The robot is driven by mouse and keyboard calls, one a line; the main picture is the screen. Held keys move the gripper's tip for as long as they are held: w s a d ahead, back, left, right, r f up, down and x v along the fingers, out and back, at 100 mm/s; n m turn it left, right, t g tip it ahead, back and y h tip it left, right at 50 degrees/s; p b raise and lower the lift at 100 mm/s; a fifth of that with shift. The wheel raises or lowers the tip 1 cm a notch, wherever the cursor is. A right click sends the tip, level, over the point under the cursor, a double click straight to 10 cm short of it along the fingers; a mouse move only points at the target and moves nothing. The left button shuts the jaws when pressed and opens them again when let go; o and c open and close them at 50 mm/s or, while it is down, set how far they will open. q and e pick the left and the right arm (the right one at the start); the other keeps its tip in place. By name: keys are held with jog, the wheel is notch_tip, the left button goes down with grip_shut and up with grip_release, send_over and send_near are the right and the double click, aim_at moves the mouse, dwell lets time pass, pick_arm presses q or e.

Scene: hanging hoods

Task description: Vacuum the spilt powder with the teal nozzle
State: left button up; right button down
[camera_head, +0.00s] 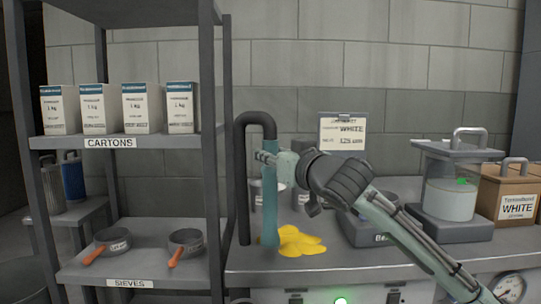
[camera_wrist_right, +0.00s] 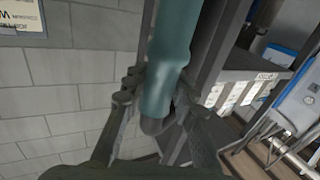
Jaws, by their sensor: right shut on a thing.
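The teal nozzle (camera_head: 269,205) hangs upright from a dark curved hose (camera_head: 255,118), its lower end at the left edge of the yellow powder (camera_head: 300,242) on the grey worktop. I cannot tell whether the tip touches the top. My right gripper (camera_head: 267,158) is shut on the upper part of the nozzle, its arm coming in from the right. In the right wrist view the nozzle (camera_wrist_right: 170,65) runs between the fingers (camera_wrist_right: 155,95). The powder lies in a flat, lobed patch, partly behind the nozzle. My left gripper is not in view.
A grey shelf rack (camera_head: 218,150) with cartons (camera_head: 142,107) and sieves (camera_head: 187,243) stands close on the left. A scale (camera_head: 370,228), a lidded clear container (camera_head: 451,195) and a brown box (camera_head: 507,192) stand to the right. Cans (camera_head: 302,198) stand behind the powder.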

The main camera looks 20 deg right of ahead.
dwell(0.6)
jog(key=s+d, duration=0.2)
jog(key=d, duration=0.7)
jog(key=shift+s, duration=0.35)
dwell(0.6)
jog(key=shift+a, duration=0.1)
dwell(0.4)
jog(key=shift+w+d+p, duration=0.2)
jog(key=shift+w+p, duration=0.25)
jog(key=shift+w, duration=0.3)
jog(key=shift+w+d+p, duration=0.25)
jog(key=shift+w+p, duration=0.25)
jog(key=shift+w, duration=0.2)
jog(key=shift+w+d+p, duration=0.2)
jog(key=shift+w+p, duration=0.25)
jog(key=shift+w, duration=0.3)
jog(key=shift+a, duration=0.15)
